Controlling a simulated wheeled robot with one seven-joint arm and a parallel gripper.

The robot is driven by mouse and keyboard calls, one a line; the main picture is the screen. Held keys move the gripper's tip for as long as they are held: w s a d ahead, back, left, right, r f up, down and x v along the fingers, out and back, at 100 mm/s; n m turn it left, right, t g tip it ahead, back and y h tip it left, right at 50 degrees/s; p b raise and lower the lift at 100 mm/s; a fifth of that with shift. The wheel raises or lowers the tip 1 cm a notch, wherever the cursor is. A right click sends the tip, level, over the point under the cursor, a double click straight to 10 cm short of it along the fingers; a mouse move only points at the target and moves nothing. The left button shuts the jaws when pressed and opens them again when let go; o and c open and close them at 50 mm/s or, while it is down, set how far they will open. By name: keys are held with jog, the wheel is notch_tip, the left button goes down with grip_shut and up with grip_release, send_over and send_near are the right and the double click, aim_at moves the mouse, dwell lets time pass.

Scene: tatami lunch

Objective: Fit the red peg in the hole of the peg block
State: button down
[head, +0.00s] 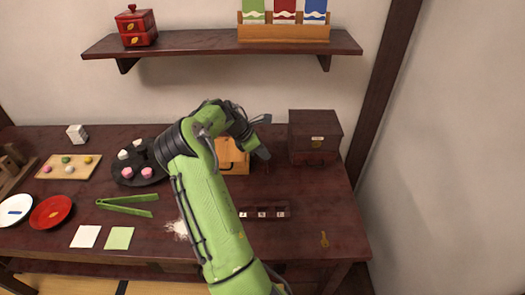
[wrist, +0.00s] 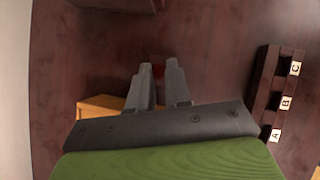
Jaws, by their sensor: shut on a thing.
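My gripper (wrist: 157,80) is shut on a small red thing, seen between its fingertips in the wrist view; it looks like the red peg (wrist: 158,70). Most of the peg is hidden by the fingers. In the head view my gripper (head: 264,155) points down over the back right of the table, between the orange wooden box and the dark chest. No block with a clear peg hole can be made out. A dark block (wrist: 261,95) with several recesses and A, B, C labels lies right of my gripper in the wrist view; I cannot tell if it is the peg block.
The orange box (head: 234,158) stands close left of my gripper, the dark chest (head: 315,132) to its right. A shelf (head: 200,45) hangs above the back. Green tongs (head: 125,205), plates and sweets fill the left.

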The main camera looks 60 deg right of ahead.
jog(key=shift+f+b, duration=0.4)
jog(key=shift+f, duration=0.65)
jog(key=c, duration=1)
grip_release()
jog(key=p+v, duration=0.5)
jog(key=v, duration=1)
jog(key=shift+w+a+r, duration=0.1)
jog(key=shift+a+r, duration=0.05)
jog(key=shift+r, duration=0.15)
